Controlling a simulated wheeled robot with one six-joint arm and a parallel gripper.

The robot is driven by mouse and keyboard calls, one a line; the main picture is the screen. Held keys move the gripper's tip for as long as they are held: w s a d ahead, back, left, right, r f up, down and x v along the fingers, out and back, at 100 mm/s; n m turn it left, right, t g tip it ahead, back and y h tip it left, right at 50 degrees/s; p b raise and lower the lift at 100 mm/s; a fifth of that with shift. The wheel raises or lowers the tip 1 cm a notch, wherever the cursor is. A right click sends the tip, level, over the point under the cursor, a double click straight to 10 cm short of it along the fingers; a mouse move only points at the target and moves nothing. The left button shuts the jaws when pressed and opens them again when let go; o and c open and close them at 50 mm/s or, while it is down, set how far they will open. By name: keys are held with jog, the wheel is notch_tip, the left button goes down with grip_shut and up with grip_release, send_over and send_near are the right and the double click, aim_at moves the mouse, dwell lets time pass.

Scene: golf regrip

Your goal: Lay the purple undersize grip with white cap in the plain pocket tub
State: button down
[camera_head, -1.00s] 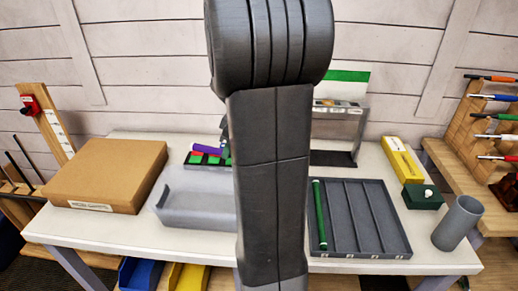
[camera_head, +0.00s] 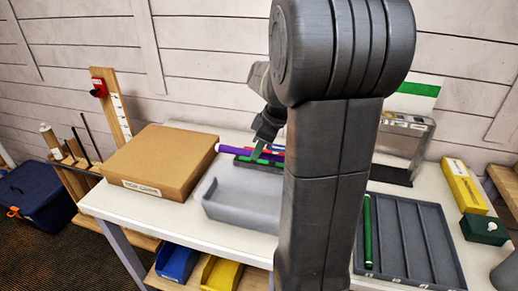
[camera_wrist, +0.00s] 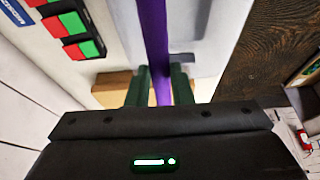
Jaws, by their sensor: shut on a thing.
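My gripper (camera_head: 260,149) is shut on the purple grip (camera_head: 230,150). In the wrist view the purple grip (camera_wrist: 157,50) runs between the two dark green fingers (camera_wrist: 160,86). In the head view its left part sticks out from the gripper, with a pale end that could be the white cap; the right part is hidden behind the fingers and arm. The plain grey tub (camera_head: 232,217) stands on the table in front of and below the gripper. It looks empty, and my arm hides its right side.
A cardboard box (camera_head: 160,163) lies left of the tub. Behind are red and green blocks (camera_wrist: 75,50). Right of my arm, a slotted grey tray (camera_head: 440,245) holds a green grip (camera_head: 367,232) in its left slot. A yellow box (camera_head: 463,187) and dark green box (camera_head: 484,229) stand farther right.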

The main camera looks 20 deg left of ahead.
notch_tip(320, 180, down, 11)
jog(key=b, duration=0.8)
jog(key=shift+r, duration=0.15)
jog(key=c, duration=1.2)
grip_release()
jog(key=shift+r, duration=0.1)
jog(key=shift+r+p, duration=3.3)
jog(key=shift+r, duration=1.65)
jog(key=shift+f, duration=0.1)
